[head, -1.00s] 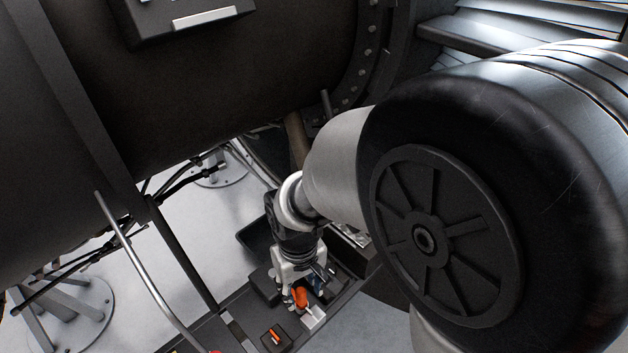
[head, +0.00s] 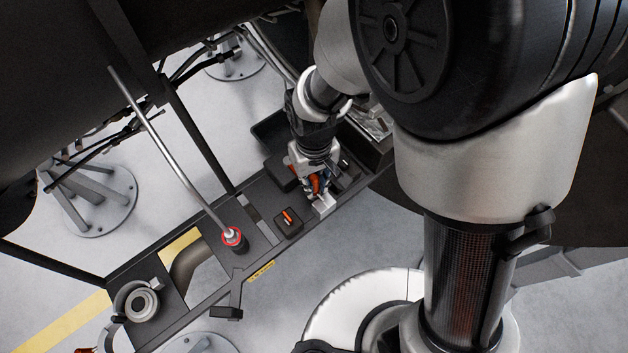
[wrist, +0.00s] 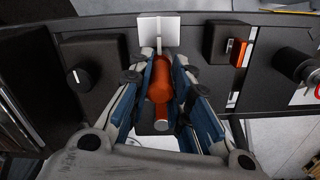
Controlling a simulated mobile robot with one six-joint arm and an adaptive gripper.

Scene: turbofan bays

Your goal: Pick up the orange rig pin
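The orange rig pin (wrist: 161,78) lies between the two blue-padded fingers of my gripper (wrist: 166,66) in the wrist view. The fingertips straddle it closely on the left and right; I cannot tell whether both pads press on it. In the head view, my gripper (head: 319,190) points down at the dark bench, and part of the orange pin (head: 315,184) shows between its fingers. A pale square plate (wrist: 158,28) is just beyond the pin in the wrist view.
A black block with an orange bar (head: 288,219) sits left of my gripper on the dark bench (head: 262,259). A red-ringed fitting (head: 232,237) stands farther left. A black knob (wrist: 78,77) is left of my gripper in the wrist view. The dark engine casing hangs above.

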